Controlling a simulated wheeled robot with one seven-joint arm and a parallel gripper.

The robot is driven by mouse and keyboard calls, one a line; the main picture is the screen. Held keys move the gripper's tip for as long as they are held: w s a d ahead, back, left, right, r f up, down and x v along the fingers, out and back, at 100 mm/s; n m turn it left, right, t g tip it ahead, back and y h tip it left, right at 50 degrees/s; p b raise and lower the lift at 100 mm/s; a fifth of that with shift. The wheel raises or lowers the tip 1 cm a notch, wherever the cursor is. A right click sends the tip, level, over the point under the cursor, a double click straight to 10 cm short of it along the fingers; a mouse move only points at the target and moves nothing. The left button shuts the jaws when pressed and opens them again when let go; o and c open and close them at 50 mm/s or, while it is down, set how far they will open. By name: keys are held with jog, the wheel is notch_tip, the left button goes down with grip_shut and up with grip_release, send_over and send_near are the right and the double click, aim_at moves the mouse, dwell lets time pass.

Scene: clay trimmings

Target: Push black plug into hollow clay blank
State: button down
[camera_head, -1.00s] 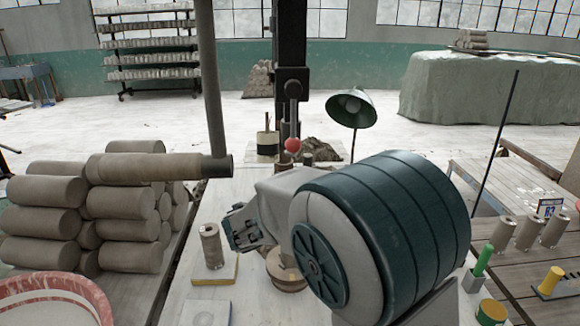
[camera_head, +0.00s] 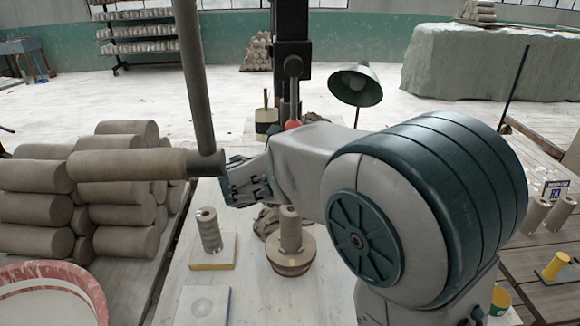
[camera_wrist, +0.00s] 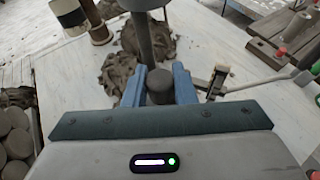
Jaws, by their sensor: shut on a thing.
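My gripper (camera_head: 251,185) is raised behind and to the left of a clay cylinder (camera_head: 290,230) that stands upright on a round wooden base (camera_head: 291,262). In the wrist view my gripper's blue fingers (camera_wrist: 159,88) are closed around a dark, round-topped piece (camera_wrist: 160,80), likely the black plug. I cannot tell for sure which cylinder is the hollow blank.
Stacked clay logs (camera_head: 130,240) fill the left, with a reddish-rimmed tub (camera_head: 45,272) in front. A green lamp (camera_head: 357,84) is behind. The near white tabletop (camera_head: 255,300) has free room.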

jog(key=shift+f+b, duration=2.45)
jog(key=shift+f, duration=0.45)
jog(key=shift+f+b, duration=1.75)
jog(key=shift+f, duration=0.3)
jog(key=c, duration=1.1)
grip_release()
jog(key=v, duration=1.4)
jog(key=shift+d, duration=0.1)
